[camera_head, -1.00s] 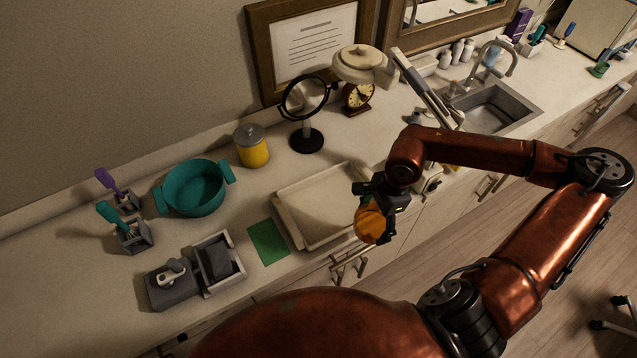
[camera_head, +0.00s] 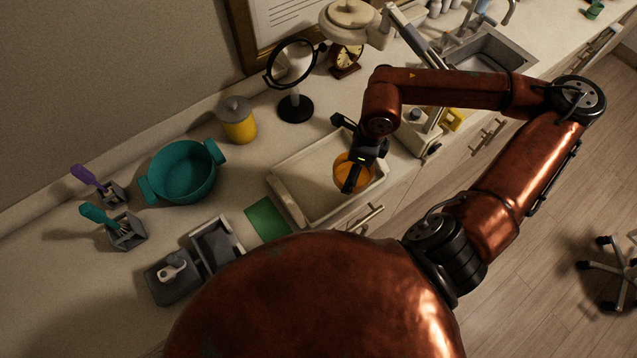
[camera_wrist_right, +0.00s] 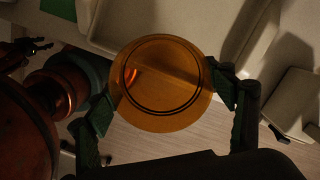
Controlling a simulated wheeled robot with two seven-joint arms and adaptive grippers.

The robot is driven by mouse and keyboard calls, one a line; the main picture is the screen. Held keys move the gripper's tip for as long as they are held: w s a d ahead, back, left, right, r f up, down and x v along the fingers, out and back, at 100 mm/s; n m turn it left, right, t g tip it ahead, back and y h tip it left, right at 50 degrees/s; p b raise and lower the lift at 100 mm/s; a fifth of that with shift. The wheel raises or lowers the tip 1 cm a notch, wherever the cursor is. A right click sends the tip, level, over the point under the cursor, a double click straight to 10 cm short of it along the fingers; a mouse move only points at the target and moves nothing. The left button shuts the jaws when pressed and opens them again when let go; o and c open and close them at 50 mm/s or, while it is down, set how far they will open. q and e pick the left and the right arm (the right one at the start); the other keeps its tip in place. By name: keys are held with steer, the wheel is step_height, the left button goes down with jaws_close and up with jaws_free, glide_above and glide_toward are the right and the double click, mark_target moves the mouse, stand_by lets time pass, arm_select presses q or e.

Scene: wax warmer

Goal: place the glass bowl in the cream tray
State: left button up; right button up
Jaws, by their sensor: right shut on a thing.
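The glass bowl (camera_head: 347,173) is amber and see-through. My right gripper (camera_head: 352,176) is shut on it and holds it over the right part of the cream tray (camera_head: 297,212). In the right wrist view the bowl (camera_wrist_right: 163,80) shows round between the two fingers of my right gripper (camera_wrist_right: 162,100). The tray is shallow, rectangular and empty apart from what the bowl and gripper cover. I cannot tell whether the bowl touches the tray floor; wood floor shows beyond part of it in the wrist view. My left gripper is not in view.
A green mat (camera_head: 267,219) lies left of the tray. A teal pot (camera_head: 184,172), a yellow jar (camera_head: 238,124) and a black round mirror (camera_head: 293,75) stand behind it. A white holder (camera_head: 418,135) with a yellow item stands close on the right.

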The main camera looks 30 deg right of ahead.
mark_target(337, 172)
steer(key=a, duration=0.1)
steer(key=w+a+f, duration=0.1)
steer(key=w+a, duration=0.1)
steer(key=shift+w+a+f, duration=0.15)
steer(key=shift+a+f, duration=0.05)
steer(key=shift+f, duration=0.05)
steer(key=w+a+f, duration=0.1)
steer(key=f, duration=0.1)
steer(key=w+a+f+p, duration=0.1)
steer(key=f, duration=0.1)
steer(key=w+a+f, duration=0.1)
steer(key=a+f, duration=0.1)
steer(key=shift+w+f, duration=0.1)
steer(key=shift+f, duration=0.1)
step_height(337, 172, down, 3)
steer(key=shift+r+p, duration=0.1)
steer(key=shift+p, duration=0.5)
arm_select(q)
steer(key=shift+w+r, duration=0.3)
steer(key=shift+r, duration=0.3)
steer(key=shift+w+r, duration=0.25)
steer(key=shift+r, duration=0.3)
arm_select(e)
steer(key=shift+f, duration=0.25)
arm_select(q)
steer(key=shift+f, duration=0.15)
arm_select(e)
steer(key=o, duration=1.4)
